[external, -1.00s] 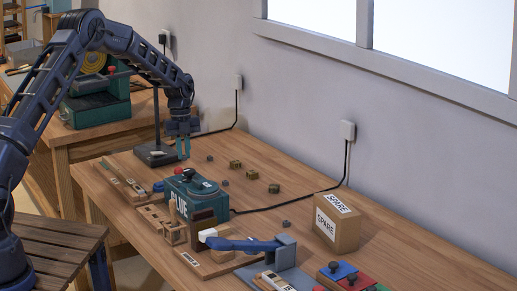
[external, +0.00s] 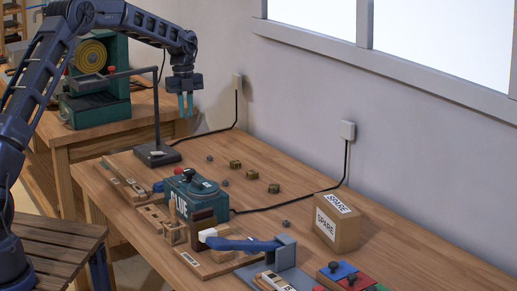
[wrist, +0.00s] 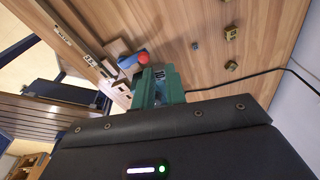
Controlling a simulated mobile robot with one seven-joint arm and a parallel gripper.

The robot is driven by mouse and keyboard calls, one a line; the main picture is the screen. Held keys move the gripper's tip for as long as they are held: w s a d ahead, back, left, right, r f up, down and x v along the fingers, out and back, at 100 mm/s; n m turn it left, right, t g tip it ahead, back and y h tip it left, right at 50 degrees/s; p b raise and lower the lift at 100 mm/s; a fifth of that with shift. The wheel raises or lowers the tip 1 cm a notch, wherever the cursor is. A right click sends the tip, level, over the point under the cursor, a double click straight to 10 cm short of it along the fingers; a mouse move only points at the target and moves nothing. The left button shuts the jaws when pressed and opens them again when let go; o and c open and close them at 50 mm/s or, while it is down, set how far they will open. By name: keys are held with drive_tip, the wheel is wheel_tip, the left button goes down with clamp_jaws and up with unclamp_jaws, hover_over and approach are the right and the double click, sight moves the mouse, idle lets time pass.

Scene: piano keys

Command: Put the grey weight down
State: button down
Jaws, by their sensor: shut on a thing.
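My gripper (external: 186,110) is raised above the workbench, near the thin black stand. Its green fingers point down and also show in the wrist view (wrist: 158,86). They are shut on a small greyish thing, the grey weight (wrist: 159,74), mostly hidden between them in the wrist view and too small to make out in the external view. Other small grey pieces lie on the bench (external: 225,183), apart from my gripper, among brass-coloured blocks (external: 235,164).
The black stand (external: 158,120) has a heavy base and an overhanging arm close to my gripper. A green GLUE box (external: 188,190), wooden blocks (external: 174,232), a blue lever (external: 245,245) and a SPARE carton (external: 338,224) stand on the bench. A black cable (external: 275,207) crosses it.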

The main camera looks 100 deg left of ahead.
drive_tip(key=w+d+r, duration=0.1)
drive_tip(key=w+d, duration=0.1)
drive_tip(key=w, duration=0.5)
drive_tip(key=w+d+r, duration=0.2)
drive_tip(key=w, duration=0.4)
wheel_tip(320, 180, up, 8)
drive_tip(key=n, duration=0.2)
hover_over(334, 202)
drive_tip(key=f, duration=2)
drive_tip(key=shift+s+a, duration=0.15)
drive_tip(key=shift+a, duration=0.05)
drive_tip(key=shift+f, duration=0.15)
drive_tip(key=c, duration=1.4)
unclamp_jaws()
drive_tip(key=shift+c, duration=0.2)
